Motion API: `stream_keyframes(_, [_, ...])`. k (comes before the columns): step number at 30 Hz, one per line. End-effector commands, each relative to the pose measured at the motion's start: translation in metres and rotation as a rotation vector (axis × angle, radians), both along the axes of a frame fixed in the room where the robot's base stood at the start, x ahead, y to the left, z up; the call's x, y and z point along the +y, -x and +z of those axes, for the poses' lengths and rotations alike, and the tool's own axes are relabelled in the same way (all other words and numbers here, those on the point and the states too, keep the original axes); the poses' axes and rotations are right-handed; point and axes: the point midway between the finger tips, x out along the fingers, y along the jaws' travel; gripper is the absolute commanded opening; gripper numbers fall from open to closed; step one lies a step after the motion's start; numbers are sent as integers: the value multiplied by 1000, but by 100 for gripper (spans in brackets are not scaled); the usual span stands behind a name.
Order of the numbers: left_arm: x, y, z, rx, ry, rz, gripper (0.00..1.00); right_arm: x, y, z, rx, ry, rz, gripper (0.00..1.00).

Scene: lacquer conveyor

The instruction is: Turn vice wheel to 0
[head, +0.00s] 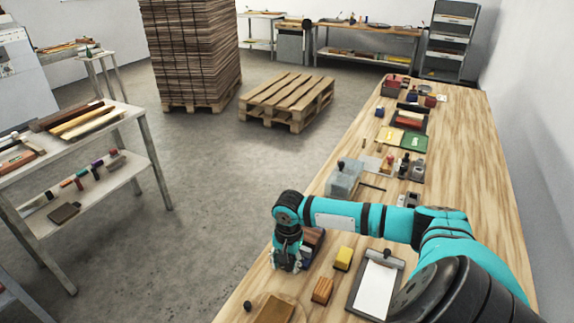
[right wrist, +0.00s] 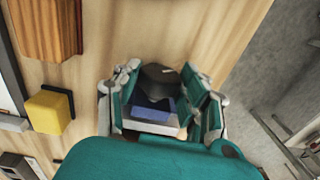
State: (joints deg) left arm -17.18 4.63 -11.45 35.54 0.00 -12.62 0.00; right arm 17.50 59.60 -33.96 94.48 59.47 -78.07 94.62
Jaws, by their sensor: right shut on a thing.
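My right gripper (head: 287,264) is low over the near left edge of the long wooden bench. In the right wrist view its teal fingers (right wrist: 168,95) stand on both sides of a dark rounded piece (right wrist: 157,80), apparently the vice wheel, and are shut on it. A blue and grey block (right wrist: 153,112), apparently part of the vice, shows between the fingers. In the head view a brown and blue object (head: 314,238) sits just behind the gripper, partly hidden by it. No number or mark on the wheel can be read. My left gripper is out of view.
A yellow block (head: 343,258), a brown wooden block (head: 322,290) and a clipboard with white paper (head: 376,285) lie right of the gripper. A grey box (head: 343,181) stands beyond. The bench (head: 465,170) is bare along its right side.

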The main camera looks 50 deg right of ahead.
Motion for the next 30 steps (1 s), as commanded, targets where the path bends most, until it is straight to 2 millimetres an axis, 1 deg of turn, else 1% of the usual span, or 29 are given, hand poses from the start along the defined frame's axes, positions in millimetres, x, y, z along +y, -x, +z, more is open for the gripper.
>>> stream_keyframes(1, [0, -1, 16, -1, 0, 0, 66, 2, -1, 8, 28, 3, -3, 10])
stream_keyframes(3, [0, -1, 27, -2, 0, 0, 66, 2, -1, 8, 73, 16, -2, 10])
stream_keyframes(6, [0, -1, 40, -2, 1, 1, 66, 3, -3, 7, 145, 37, -2, 10])
stream_keyframes(9, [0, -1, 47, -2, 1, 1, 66, 3, -4, 5, 219, 58, -1, 10])
stream_keyframes(15, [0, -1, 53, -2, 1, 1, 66, 3, -6, 1, 355, 99, 0, 10])
stream_keyframes(21, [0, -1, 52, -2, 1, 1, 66, 3, -6, 0, 454, 129, -1, 10])
stream_keyframes(30, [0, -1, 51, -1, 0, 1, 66, 2, -6, -1, 520, 151, 1, 10])
